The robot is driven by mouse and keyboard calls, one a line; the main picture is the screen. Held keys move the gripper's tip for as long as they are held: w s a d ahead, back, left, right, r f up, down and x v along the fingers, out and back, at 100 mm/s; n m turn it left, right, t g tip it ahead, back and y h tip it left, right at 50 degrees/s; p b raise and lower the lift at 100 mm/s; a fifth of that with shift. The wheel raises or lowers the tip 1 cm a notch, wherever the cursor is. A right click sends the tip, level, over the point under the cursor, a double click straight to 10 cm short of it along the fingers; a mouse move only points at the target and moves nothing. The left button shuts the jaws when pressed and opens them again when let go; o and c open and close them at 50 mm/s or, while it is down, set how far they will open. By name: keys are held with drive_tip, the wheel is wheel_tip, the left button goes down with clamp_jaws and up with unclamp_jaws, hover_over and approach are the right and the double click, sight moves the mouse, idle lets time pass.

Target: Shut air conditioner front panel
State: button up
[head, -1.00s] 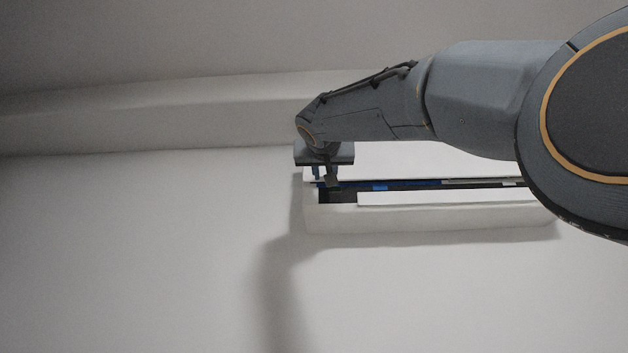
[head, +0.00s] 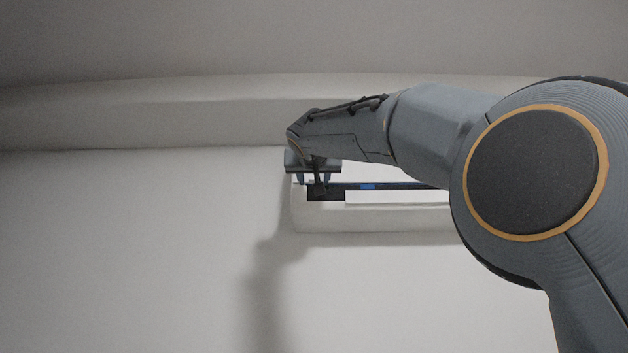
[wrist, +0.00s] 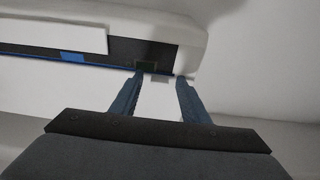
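The white air conditioner (head: 370,219) is mounted on the wall. Its front panel (head: 372,174) is raised, and a dark gap with a blue strip shows between the panel's edge and the lower housing. My gripper (head: 318,190) is at the panel's left end in the head view. In the wrist view, my gripper (wrist: 160,82) has its fingers apart, with the white panel (wrist: 158,100) showing between them and the tips by the blue edge. I cannot tell whether they touch it. My arm hides the unit's right part.
A paler inner strip (head: 395,197) lies along the housing opening. The ceiling edge (head: 180,112) runs close above the unit. The wall (head: 130,240) left of and below the unit is bare.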

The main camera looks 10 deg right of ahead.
drive_tip(key=b+v, duration=0.4)
drive_tip(key=v, duration=0.3)
drive_tip(key=shift+s, duration=0.4)
drive_tip(key=shift+f, duration=0.1)
idle(0.5)
